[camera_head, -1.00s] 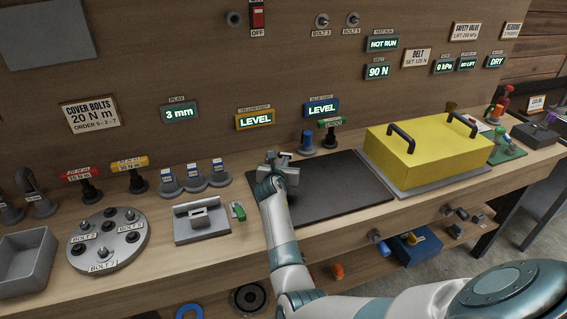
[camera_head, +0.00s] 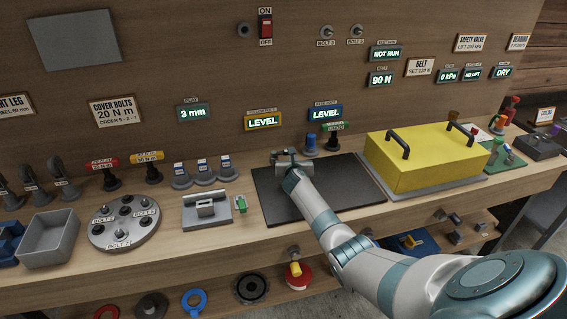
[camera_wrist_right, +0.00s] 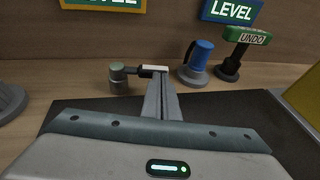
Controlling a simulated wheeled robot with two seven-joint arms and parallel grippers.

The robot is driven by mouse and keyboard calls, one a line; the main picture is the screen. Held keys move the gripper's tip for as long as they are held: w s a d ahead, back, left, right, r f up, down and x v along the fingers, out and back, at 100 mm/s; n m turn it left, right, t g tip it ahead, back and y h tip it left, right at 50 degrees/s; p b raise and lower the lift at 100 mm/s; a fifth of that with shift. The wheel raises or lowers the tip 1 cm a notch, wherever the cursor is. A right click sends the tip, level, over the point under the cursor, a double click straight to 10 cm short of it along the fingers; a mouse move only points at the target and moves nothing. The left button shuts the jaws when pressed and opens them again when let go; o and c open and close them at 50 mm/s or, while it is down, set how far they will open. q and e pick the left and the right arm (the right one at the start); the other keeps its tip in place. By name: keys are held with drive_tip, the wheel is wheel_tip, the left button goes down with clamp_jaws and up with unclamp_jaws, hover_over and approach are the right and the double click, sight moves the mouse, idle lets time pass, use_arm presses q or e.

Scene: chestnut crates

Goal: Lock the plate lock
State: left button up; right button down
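A small grey post with a pale green-grey top (camera_wrist_right: 118,76) stands behind the black plate (camera_wrist_right: 75,103). A dark arm with a white end (camera_wrist_right: 153,69) reaches right from it; this looks like the plate lock. In the head view the lock (camera_head: 273,157) is at the back left of the black plate (camera_head: 330,188), partly hidden by my right gripper (camera_head: 287,157). In the right wrist view the right gripper's fingers (camera_wrist_right: 158,85) are together, with their tips at the white end. Whether they grip it or only touch it is unclear. My left gripper is out of view.
A blue knob (camera_head: 311,146) and a green UNDO handle (camera_head: 336,128) stand close behind the plate. A yellow cover (camera_head: 428,160) with two handles is to the right. A grey bracket plate (camera_head: 207,210) and a green-topped piece (camera_head: 240,204) are left.

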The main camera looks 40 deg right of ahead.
drive_tip(key=shift+w+d, duration=0.3)
drive_tip(key=shift+d, duration=0.4)
drive_tip(key=shift+w+d+n+t+y, duration=0.4)
drive_tip(key=shift+n+t+y, duration=0.1)
drive_tip(key=shift+n+y, duration=0.35)
drive_tip(key=shift+w+d+f, duration=0.1)
drive_tip(key=shift+w+d, duration=0.15)
drive_tip(key=shift+w, duration=0.05)
drive_tip(key=shift+w+d+b, duration=0.55)
drive_tip(key=shift+w+b, duration=0.25)
drive_tip(key=shift+w, duration=0.25)
